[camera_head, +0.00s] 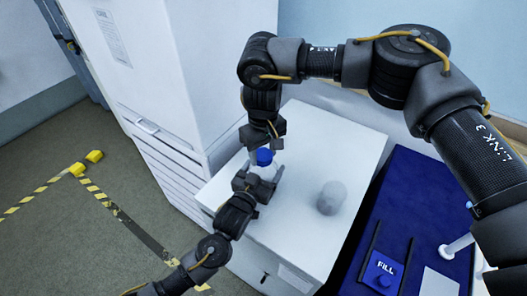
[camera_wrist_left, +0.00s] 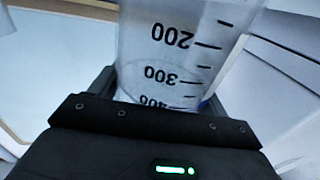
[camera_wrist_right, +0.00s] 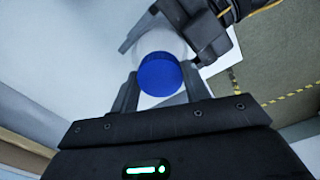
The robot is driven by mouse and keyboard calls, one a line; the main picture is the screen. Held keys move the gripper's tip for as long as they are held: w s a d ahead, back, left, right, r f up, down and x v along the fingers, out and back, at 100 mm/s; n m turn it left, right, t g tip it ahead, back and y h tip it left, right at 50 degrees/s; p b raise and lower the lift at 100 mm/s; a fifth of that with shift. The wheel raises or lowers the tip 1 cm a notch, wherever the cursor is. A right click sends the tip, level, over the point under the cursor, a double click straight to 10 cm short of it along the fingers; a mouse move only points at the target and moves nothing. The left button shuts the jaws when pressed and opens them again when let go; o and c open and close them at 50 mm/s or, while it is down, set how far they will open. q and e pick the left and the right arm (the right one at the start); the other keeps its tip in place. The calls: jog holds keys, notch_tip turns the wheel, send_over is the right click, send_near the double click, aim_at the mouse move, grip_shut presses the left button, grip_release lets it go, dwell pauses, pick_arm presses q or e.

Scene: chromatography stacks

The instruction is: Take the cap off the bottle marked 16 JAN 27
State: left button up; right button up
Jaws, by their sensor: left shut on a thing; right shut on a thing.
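A clear bottle with a blue cap stands upright over the white top in the head view; its body (camera_head: 265,171) shows just below the cap (camera_head: 264,157). My left gripper (camera_head: 258,184) is shut on the bottle's body from the front. The left wrist view shows the graduated wall (camera_wrist_left: 175,45) upside down between the fingers. My right gripper (camera_head: 264,145) comes from above and is shut on the blue cap, which shows between its fingers in the right wrist view (camera_wrist_right: 160,74). I cannot tell whether cap and bottle are apart. No date label is readable.
A greyish rounded container (camera_head: 331,198) stands on the white cabinet top (camera_head: 300,235), right of the bottle. A blue surface at the right holds a FILL pad (camera_head: 382,273) and a white stand (camera_head: 458,246). Tall white cabinet (camera_head: 160,60) rises behind left.

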jog(key=n, duration=2.1)
jog(key=shift+r+n, duration=0.1)
jog(key=shift+n, duration=0.3)
jog(key=n, duration=2.5)
jog(key=shift+n, duration=0.3)
jog(key=n, duration=0.6)
jog(key=shift+r, duration=0.1)
jog(key=shift+a+r, duration=0.1)
jog(key=shift+r, duration=0.1)
jog(key=shift+r, duration=0.9)
